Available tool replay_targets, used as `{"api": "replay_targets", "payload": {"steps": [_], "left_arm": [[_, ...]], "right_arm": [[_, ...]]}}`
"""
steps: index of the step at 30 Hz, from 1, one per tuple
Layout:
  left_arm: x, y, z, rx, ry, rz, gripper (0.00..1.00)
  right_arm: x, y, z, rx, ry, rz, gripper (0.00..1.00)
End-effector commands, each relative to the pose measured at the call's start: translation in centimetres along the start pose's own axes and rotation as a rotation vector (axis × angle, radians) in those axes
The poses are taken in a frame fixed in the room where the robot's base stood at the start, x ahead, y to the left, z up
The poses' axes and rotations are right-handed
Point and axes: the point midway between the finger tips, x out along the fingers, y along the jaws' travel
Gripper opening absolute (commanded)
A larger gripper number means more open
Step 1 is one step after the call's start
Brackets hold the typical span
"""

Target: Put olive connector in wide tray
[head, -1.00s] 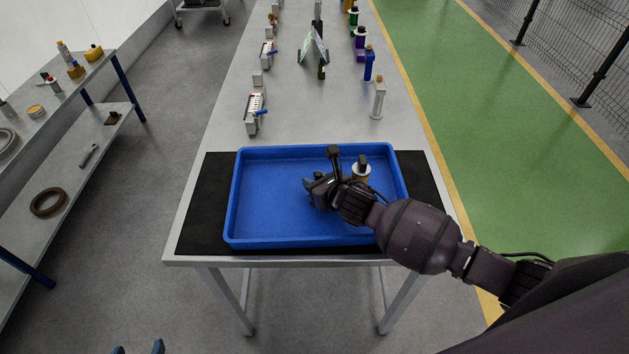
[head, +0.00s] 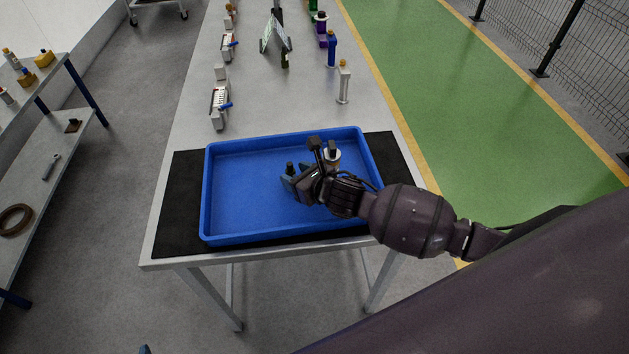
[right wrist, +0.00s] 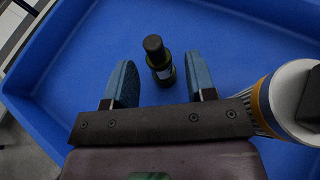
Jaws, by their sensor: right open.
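The wide blue tray (head: 213,200) lies on a black mat on the table, and its floor and walls fill much of the right wrist view (right wrist: 60,50). The dark olive connector (right wrist: 158,60) stands in the tray, apparently upright, with a black top and a pale label. Its dark top also shows in the head view (head: 290,168) beside my fingertips. My right gripper (head: 291,184) is open, low over the tray, with its blue fingers either side of the connector and visible gaps. Only a small tip of my left gripper (head: 145,350) shows at the bottom edge.
A white and yellow part with a dark top (head: 332,158) stands in the tray close to my right gripper. A grey part with a blue lever (head: 219,108) and a white post (head: 344,82) stand behind the tray. The tray's left half is clear.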

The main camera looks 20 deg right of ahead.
Motion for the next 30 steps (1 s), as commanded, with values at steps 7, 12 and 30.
{"api": "replay_targets", "payload": {"steps": [7, 12, 30], "left_arm": [[-0.1, 0.0, 0.0, 0.000, -0.003, 0.000, 0.71], [-0.1, 0.0, 0.1, 0.000, -0.004, 0.000, 0.71], [-0.1, 0.0, 0.2, -0.001, -0.005, 0.000, 0.71]], "right_arm": [[-4.5, 0.0, -0.1, -0.002, 0.001, 0.000, 0.51], [-6.6, 0.0, 0.0, -0.001, 0.000, 0.000, 0.51], [-7.7, 0.0, 0.0, 0.000, 0.000, 0.000, 0.51]]}}
